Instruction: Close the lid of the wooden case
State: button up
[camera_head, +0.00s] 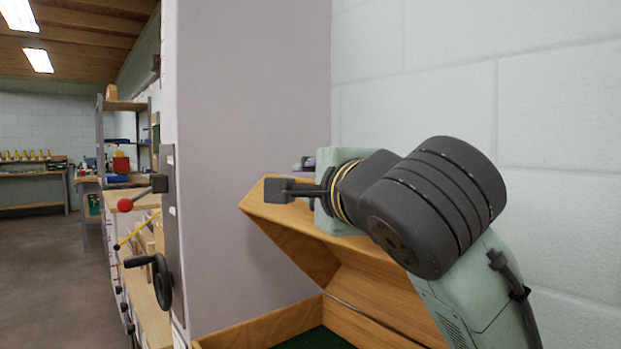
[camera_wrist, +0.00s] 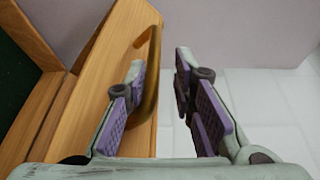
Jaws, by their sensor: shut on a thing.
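The wooden case (camera_head: 270,325) is at the bottom of the head view, with a dark green interior showing. Its wooden lid (camera_head: 345,265) stands raised and tilted above the case's back edge. In the wrist view the lid (camera_wrist: 105,75) fills the left side, and a curved brass handle (camera_wrist: 152,75) sits on it. My gripper (camera_wrist: 160,62) is at this handle, with the handle between its fingers, close to the left one. In the head view my wrist hides most of the gripper behind the lid's upper edge.
A grey-lilac wall panel (camera_head: 245,140) rises close behind and left of the lid. A white block wall (camera_head: 560,120) is on the right. A workbench with a red-knobbed lever and a black handwheel (camera_head: 160,280) stands at left. Open floor lies further left.

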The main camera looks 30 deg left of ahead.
jog(key=v, duration=0.9)
jog(key=shift+d+r, duration=0.3)
jog(key=shift+w, duration=0.15)
